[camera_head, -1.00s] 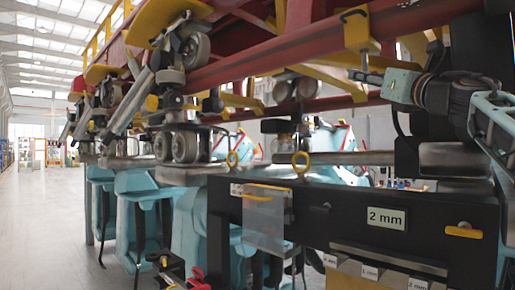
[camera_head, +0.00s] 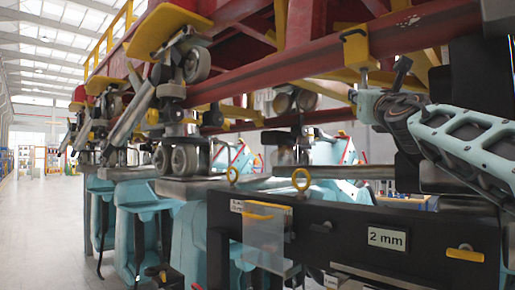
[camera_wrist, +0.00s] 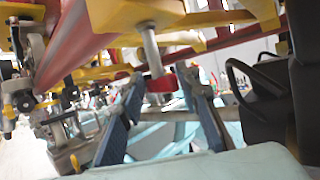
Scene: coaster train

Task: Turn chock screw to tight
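A grey post (camera_wrist: 152,50) hangs from a yellow bracket with a red collar (camera_wrist: 160,82) at its lower end in the wrist view. It looks like the chock screw, but I cannot be sure. My gripper (camera_wrist: 160,92) is open, with one blue-padded finger on each side of the red collar. I cannot tell whether either finger touches it. In the head view the yellow bracket (camera_head: 354,48) sits on the red rail, and the grey post (camera_head: 362,77) hangs below it. My gripper's end is just below the post there, its fingers hard to make out.
The red rail (camera_head: 300,72) runs close above my arm. A black beam with a "2 mm" sign (camera_head: 387,238) and a clear hanging sheet (camera_head: 263,240) is below. Open floor (camera_head: 40,230) lies at left.

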